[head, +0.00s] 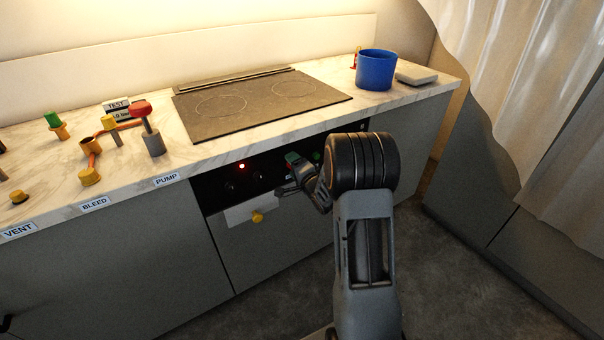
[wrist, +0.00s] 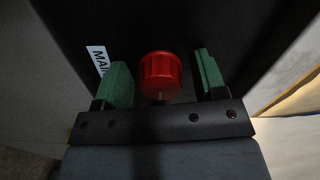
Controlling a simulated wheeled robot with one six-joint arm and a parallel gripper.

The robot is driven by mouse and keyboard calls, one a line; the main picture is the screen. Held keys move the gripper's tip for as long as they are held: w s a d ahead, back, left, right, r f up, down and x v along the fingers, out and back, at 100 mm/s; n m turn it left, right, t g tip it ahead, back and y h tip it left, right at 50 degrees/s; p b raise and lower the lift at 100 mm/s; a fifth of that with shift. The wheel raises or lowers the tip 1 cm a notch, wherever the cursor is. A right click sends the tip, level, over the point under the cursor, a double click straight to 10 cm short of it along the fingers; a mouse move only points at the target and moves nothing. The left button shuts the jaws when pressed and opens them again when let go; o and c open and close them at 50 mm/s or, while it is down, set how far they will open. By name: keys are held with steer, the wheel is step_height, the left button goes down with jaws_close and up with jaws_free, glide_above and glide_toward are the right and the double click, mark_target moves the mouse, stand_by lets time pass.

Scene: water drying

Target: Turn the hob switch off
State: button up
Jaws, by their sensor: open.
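A red ribbed knob (wrist: 160,74) shows in the wrist view on a dark panel, beside a white label (wrist: 98,60) of which only "MAI" can be read. My gripper (wrist: 163,76) is open, with one green-padded finger on each side of the knob and a visible gap on both sides. In the head view my gripper (head: 287,174) is at the right part of the black control panel (head: 214,191) under the hob (head: 260,103). It hides the red knob there. A red light (head: 242,167) glows on the panel.
On the counter stand a blue pot (head: 376,70) and several valve fittings (head: 152,138). The floor in front is clear.

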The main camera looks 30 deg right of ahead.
steer(key=s+d, duration=0.1)
steer(key=s, duration=1.2)
steer(key=shift+d+p, duration=0.25)
steer(key=shift+p, duration=0.15)
steer(key=shift+s, duration=0.1)
steer(key=s+d+f+n+g+h+p, duration=0.1)
steer(key=s+d+f+n+g+h, duration=0.35)
steer(key=f+g, duration=0.35)
steer(key=s+a+r+n+g+p, duration=0.2)
steer(key=s+a+r+n+p, duration=0.1)
steer(key=r, duration=0.7)
steer(key=s+a+r+n+g+y+p, duration=0.1)
steer(key=s+a+r+n+g+p, duration=0.1)
steer(key=s+a+r+p, duration=0.3)
steer(key=s+a+r+n+g+y+p, duration=0.1)
steer(key=s+a+r+n+p, duration=0.3)
steer(key=r, duration=1.2)
steer(key=a+n+g+p, duration=0.1)
steer(key=a+p, duration=0.3)
steer(key=a, duration=0.2)
steer(key=shift+s+a+r, duration=0.15)
steer(key=shift+a+r, duration=0.1)
